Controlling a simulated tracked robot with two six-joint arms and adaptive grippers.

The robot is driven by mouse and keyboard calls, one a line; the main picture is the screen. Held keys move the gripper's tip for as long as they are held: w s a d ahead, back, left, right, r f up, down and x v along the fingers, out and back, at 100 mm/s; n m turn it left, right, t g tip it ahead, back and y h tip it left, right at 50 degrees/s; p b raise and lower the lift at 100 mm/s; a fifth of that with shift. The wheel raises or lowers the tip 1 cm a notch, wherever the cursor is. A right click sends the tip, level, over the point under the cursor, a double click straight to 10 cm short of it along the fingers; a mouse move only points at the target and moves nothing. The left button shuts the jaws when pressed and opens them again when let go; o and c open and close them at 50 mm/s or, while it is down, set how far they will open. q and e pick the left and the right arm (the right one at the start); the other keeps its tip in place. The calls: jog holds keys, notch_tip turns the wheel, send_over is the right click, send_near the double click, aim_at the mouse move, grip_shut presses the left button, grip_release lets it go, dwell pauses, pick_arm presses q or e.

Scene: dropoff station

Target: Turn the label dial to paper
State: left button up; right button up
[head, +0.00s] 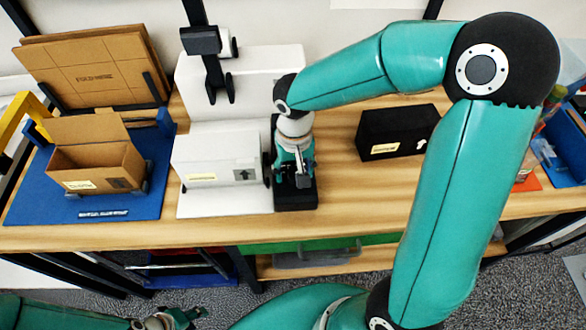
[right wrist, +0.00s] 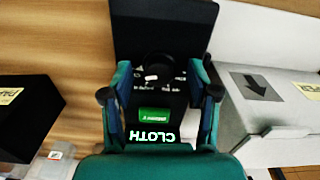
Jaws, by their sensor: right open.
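The label dial (right wrist: 160,62) is a dark round knob on a black panel (right wrist: 165,20) in the right wrist view, with a small white mark at its lower edge and small lettering around it. A green strip (right wrist: 155,114) and the lit word CLOTH (right wrist: 152,136), upside down, show nearer to me. My right gripper (right wrist: 160,93) is open, its fingers apart on either side of the panel, with nothing between them that I can see held. In the head view my right gripper (head: 296,172) hides most of the black device (head: 296,199). My left gripper (head: 178,318) is low at the left, away from the table; its opening is unclear.
A white box (head: 215,160) stands just left of the device, and a black box (head: 394,132) to its right. An open cardboard box (head: 95,166) sits on a blue mat (head: 35,195). Flat cardboard (head: 92,68) leans behind it. Bare wood (head: 345,195) lies right of the device.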

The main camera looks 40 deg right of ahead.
grip_shut()
dwell(0.3)
jog(key=n+b, duration=0.1)
jog(key=n, duration=0.8)
jog(key=shift+n, duration=0.4)
dwell(0.4)
jog(key=shift+w, duration=0.1)
